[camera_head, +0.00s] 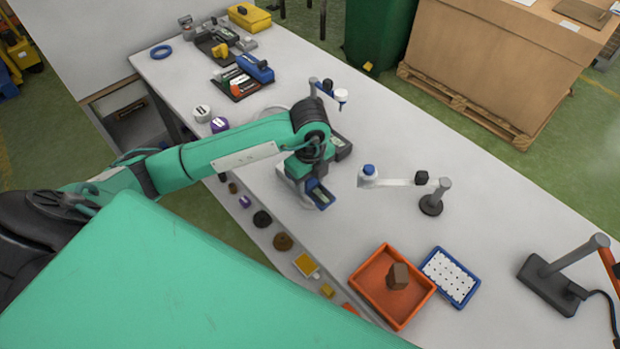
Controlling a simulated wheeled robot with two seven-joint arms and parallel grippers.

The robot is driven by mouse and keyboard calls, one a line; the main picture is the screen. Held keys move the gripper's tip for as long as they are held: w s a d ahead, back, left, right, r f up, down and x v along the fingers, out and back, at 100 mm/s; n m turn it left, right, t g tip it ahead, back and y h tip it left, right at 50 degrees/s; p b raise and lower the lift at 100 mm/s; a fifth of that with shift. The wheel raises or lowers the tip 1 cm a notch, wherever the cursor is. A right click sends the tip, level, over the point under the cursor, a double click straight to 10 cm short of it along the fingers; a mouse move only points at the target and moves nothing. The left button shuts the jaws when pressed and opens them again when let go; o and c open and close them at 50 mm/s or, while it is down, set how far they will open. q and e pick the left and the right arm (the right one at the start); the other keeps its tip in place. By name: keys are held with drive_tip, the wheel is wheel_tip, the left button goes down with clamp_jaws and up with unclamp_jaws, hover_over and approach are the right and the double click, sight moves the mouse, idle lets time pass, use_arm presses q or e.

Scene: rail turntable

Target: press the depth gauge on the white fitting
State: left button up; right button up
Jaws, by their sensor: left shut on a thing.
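My left gripper (316,189) reaches in over the middle of the table, pointing down. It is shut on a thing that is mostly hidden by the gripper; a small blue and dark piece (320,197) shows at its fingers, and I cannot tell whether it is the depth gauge. A pale part (291,169) shows beside the wrist, partly covered. I cannot make out for sure which thing is the white fitting; a pale round disc (274,111) behind my forearm is mostly hidden. My right gripper is not in view.
A jointed stand (432,204) with a blue-capped end (368,171) is right of the gripper; another (330,90) is behind. Small parts line the near edge.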

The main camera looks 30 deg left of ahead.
use_arm(q)
drive_tip(key=shift+r+p, duration=2.15)
drive_tip(key=shift+r, duration=1.35)
drive_tip(key=shift+w+a, duration=0.1)
drive_tip(key=shift+w, duration=0.05)
